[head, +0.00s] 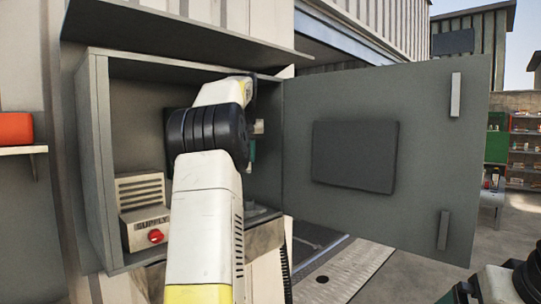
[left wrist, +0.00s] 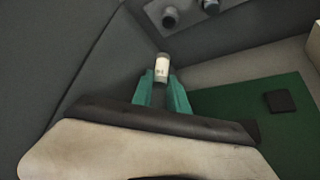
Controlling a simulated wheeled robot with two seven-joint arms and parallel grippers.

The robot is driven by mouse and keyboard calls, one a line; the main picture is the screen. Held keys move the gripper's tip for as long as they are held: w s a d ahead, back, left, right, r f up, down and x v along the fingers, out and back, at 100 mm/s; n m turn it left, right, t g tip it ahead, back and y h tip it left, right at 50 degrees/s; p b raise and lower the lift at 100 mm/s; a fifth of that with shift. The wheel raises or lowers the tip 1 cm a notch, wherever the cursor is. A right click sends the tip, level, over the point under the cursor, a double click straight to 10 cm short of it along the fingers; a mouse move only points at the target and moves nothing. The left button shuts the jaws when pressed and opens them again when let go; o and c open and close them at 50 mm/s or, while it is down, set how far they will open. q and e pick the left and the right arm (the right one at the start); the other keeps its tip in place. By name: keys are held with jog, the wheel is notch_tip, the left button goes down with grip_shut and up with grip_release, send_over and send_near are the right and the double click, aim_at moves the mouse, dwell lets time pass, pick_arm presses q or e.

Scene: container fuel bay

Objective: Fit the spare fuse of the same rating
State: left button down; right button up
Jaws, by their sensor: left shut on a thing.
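My left arm reaches into the open grey cabinet (head: 97,150) in the head view, and its wrist hides most of the back wall. In the left wrist view the teal fingers of my left gripper (left wrist: 162,77) are shut on a small pale cylindrical fuse (left wrist: 162,64). Its label is too small to read surely. A grey strip with round dark fittings (left wrist: 170,17) lies beyond the fuse, which is apart from them in the picture. A supply box (head: 148,212) with a red knob (head: 155,236) stands at the cabinet's lower left.
The cabinet door (head: 430,150) stands open to the right, with a dark panel (head: 354,156) on it. A green surface with a small dark square (left wrist: 279,101) lies right of the fingers. A red box (head: 15,129) sits on a shelf at far left.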

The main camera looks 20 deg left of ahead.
pick_arm(q)
notch_tip(320, 180, down, 8)
jog(key=shift+r, duration=0.2)
dwell(0.5)
jog(key=shift+s+d+f, duration=0.1)
jog(key=shift+s, duration=0.05)
dwell(0.7)
jog(key=shift+f, duration=0.55)
jog(key=shift+f, duration=0.15)
jog(key=shift+f, duration=0.5)
jog(key=shift+f, duration=0.15)
jog(key=shift+f, duration=0.5)
jog(key=shift+f, duration=0.1)
jog(key=shift+f, duration=0.4)
